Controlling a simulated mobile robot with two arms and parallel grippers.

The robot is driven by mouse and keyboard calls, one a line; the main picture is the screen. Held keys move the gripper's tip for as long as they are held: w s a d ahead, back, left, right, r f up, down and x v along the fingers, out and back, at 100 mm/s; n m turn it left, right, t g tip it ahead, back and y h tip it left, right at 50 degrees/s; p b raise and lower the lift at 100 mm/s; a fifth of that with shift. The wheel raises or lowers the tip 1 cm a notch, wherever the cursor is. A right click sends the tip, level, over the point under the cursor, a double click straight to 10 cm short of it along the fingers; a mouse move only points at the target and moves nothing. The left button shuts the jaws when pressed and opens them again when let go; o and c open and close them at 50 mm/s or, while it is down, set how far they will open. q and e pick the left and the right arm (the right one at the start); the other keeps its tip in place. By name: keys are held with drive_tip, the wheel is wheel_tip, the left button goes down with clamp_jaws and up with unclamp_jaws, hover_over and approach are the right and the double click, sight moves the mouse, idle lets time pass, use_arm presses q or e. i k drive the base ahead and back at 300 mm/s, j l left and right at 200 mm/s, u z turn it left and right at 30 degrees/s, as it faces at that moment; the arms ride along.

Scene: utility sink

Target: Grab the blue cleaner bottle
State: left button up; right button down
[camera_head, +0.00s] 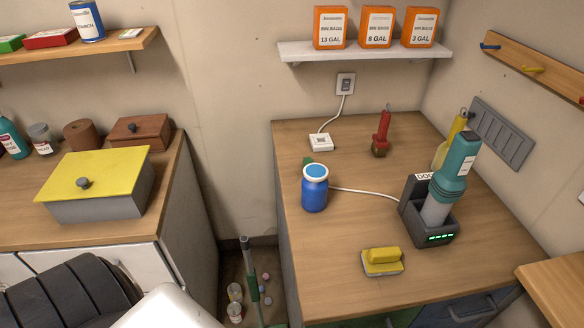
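A blue bottle (314,194) with a light-blue round lid stands upright on the right wooden counter (345,265), near its left edge. It is the thing in view that best fits the blue cleaner bottle. A white cable passes behind it, and a small green thing is partly hidden behind it. No gripper is in view and nothing touches the bottle. Black ribbed and white parts at the lower left look like my own arm.
A teal handheld device (455,165) stands in a black dock (430,220) right of the bottle. A yellow sponge or brush (382,261) lies in front. A red-handled tool (381,135) stands behind. A wall shelf (365,50) hangs above. The counter's front left is clear.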

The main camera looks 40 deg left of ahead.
sight(315, 184)
drive_tip(key=u, duration=0.95)
